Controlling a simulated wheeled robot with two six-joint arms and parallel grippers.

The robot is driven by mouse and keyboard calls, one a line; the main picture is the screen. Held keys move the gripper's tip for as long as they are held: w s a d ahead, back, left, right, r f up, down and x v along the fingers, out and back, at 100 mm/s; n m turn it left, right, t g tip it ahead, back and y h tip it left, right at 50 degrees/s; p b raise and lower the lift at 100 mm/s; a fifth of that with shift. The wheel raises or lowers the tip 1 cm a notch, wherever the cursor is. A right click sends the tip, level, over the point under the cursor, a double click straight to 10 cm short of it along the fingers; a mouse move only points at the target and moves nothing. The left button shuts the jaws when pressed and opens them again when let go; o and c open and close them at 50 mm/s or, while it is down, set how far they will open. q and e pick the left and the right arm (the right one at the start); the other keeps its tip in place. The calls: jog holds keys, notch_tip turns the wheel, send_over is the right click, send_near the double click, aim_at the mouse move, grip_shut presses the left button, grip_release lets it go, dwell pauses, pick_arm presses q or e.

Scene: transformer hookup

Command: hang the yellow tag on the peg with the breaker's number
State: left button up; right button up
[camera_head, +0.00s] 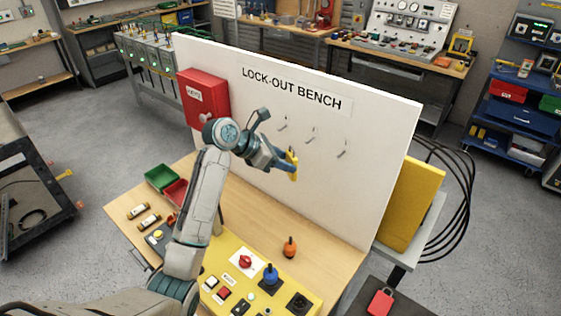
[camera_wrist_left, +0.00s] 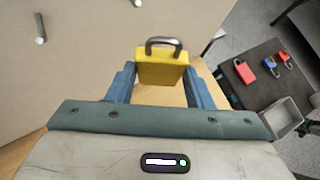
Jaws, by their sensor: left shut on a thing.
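My left gripper (camera_head: 290,168) is shut on the yellow tag (camera_head: 292,160), in front of the white board (camera_head: 240,125) marked LOCK-OUT BENCH. In the left wrist view the tag (camera_wrist_left: 162,68) looks like a yellow padlock with a dark grey shackle, between the blue fingers (camera_wrist_left: 160,88). The shackle points away from the gripper. Grey pegs stick out of the board: a left peg (camera_head: 284,123), a middle peg (camera_head: 311,134) and a right peg (camera_head: 344,150), all bare. Two also show in the wrist view, one peg (camera_wrist_left: 40,28) at the upper left. I cannot read any peg numbers. My right gripper is out of view.
A red KEYS box (camera_head: 203,97) juts from the board's left. Below are a green bin (camera_head: 160,177), a red bin (camera_head: 176,192), a yellow panel (camera_head: 262,279) with knobs, and an orange object (camera_head: 289,248). A red padlock (camera_head: 381,302) lies on a dark side surface.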

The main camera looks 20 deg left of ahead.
aim_at(287, 153)
pick_arm(q)
jog(key=shift+w+d+f, duration=0.1)
jog(key=shift+w+d, duration=0.4)
jog(key=shift+w, duration=0.2)
jog(key=shift+w+d, duration=0.25)
jog(key=shift+w, duration=0.45)
jog(key=shift+w+d+f, duration=0.1)
jog(key=shift+w+d, duration=0.1)
jog(key=shift+w, duration=0.25)
jog(key=shift+w+d+f, duration=0.1)
jog(key=shift+w+d, duration=0.05)
jog(key=shift+w, duration=0.3)
jog(key=w, duration=0.1)
jog(key=w+d, duration=0.1)
jog(key=shift+w+f, duration=0.35)
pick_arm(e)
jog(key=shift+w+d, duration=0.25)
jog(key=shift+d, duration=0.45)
pick_arm(q)
jog(key=shift+d, duration=0.1)
